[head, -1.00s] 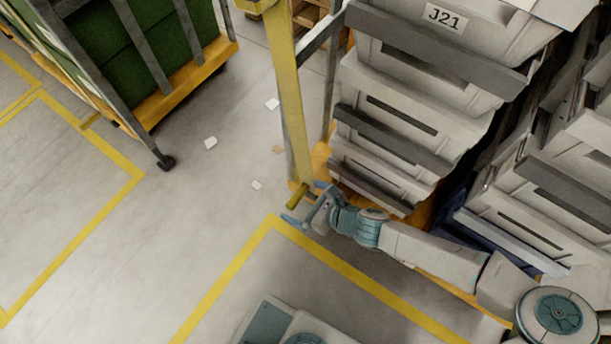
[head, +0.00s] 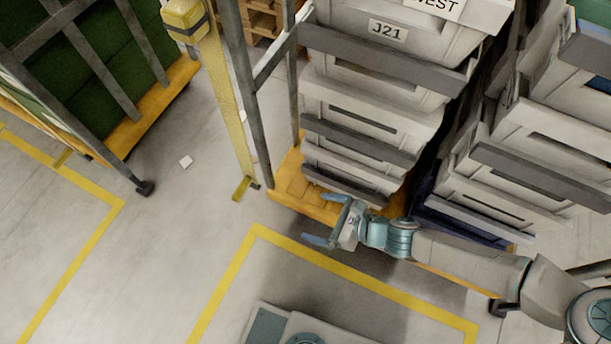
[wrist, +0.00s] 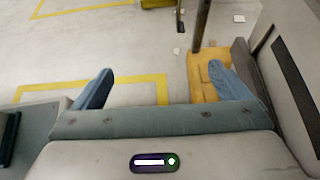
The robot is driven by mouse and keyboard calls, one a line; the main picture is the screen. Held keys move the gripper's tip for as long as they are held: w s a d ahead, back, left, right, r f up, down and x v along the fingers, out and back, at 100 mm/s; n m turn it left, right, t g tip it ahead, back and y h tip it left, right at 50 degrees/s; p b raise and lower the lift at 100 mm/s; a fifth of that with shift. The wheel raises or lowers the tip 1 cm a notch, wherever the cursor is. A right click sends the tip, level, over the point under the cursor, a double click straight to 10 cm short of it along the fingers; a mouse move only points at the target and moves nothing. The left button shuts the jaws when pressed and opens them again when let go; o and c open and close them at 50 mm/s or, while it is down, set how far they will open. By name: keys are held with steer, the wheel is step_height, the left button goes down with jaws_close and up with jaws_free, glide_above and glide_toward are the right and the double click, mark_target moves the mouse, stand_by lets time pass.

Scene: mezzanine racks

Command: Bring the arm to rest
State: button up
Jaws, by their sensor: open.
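My gripper (head: 332,222) is at the end of my outstretched arm, in the lower middle of the head view. Its two blue fingers are spread apart with nothing between them. In the wrist view my gripper (wrist: 167,88) also shows open and empty, with floor and a yellow line beyond the fingers. In the head view it appears in front of the lower edge of the rack of grey bins (head: 355,150). Whether it touches the rack's orange base (head: 300,195) cannot be told.
A yellow post (head: 228,100) stands left of the rack. A cart with green loads (head: 100,75) is at upper left. More grey bins (head: 545,150) stand at right. Paper scraps, one here (head: 186,161), lie on the floor. Open floor with yellow lines (head: 222,287) spreads at lower left.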

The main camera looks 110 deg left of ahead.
steer(key=shift+v, duration=0.75)
steer(key=w+d+r+n+t+p, duration=0.15)
steer(key=w+r+p, duration=0.35)
steer(key=w, duration=0.5)
steer(key=w+d+r+n+t+y+p, duration=0.1)
steer(key=w+d+r+t+p, duration=0.2)
steer(key=w+r, duration=0.65)
steer(key=w+d+r+n+t+p, duration=0.15)
steer(key=w+r+p, duration=0.3)
steer(key=w, duration=0.75)
steer(key=w+d+r+t+p, duration=0.3)
steer(key=w+d+r+p, duration=0.1)
steer(key=w+d+r, duration=0.5)
steer(key=w+d+r+m+t+p, duration=0.1)
steer(key=w+d+r+t+p, duration=0.15)
steer(key=d+r, duration=0.55)
steer(key=w+d+r+m+t+p, duration=0.1)
steer(key=w+d+r+p, duration=0.4)
steer(key=r, duration=0.5)
steer(key=s+d+r+m+t+h+p, duration=0.1)
steer(key=s+d+r+p, duration=0.4)
steer(key=d+r, duration=0.8)
steer(key=d+t+h, duration=0.1)
steer(key=d, duration=0.2)
steer(key=shift+s+d+r, duration=0.2)
steer(key=shift+r, duration=0.05)
